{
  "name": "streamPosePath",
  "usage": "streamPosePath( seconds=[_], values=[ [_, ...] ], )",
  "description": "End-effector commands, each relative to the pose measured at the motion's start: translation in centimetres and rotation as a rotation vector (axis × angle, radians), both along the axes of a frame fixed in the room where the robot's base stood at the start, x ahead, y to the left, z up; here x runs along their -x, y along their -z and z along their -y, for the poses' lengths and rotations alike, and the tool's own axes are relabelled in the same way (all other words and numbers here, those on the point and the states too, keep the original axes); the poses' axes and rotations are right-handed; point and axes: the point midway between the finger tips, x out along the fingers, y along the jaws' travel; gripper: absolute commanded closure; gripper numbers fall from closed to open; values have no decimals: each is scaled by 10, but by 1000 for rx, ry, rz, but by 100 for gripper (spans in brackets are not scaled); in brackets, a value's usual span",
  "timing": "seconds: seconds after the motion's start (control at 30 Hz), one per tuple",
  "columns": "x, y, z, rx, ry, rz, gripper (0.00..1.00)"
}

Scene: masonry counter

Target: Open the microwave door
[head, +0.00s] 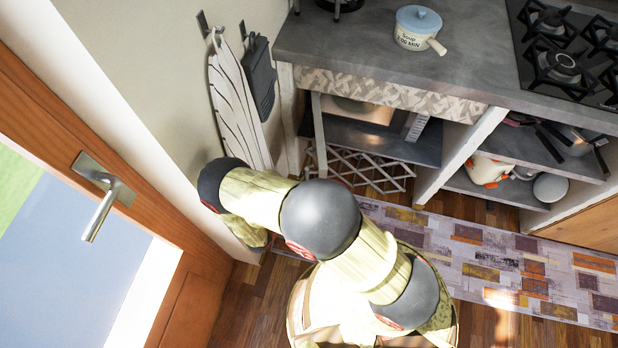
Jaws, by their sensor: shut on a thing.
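The microwave (416,127) sits on a shelf below the counter. Its control panel is at the right, and its light interior with a round plate shows at the front opening. A narrow upright grey panel (318,135) stands out from its left side, seen almost edge-on. It looks like the microwave door, swung outward, though its face and handle are not visible. My arm reaches left and bends beside the wall. My gripper does not show, so what it holds cannot be seen.
A counter (330,40) with a soup pot (416,28) and stove (562,60) runs above. A folding rack (365,170) stands under the microwave shelf. A towel (238,105) hangs on the left wall, near my arm. The wooden door (190,270) is at left; a patterned rug (500,260) lies right.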

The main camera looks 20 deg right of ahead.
Motion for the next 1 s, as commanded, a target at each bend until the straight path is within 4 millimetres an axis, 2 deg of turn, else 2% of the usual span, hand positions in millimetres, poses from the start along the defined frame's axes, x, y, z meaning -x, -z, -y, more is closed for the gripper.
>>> streamPosePath(
  seconds=[0.1, 0.13, 0.4, 0.77, 1.0],
  values=[
    [3, 2, 2, 3, 2, -7, 100],
    [3, 2, 2, 3, 2, -7, 89],
    [2, 1, 1, 2, 1, -4, 73],
    [2, 0, -2, 1, -1, -2, 73],
    [20, 0, -27, 1, -7, -1, 73]
  ],
)
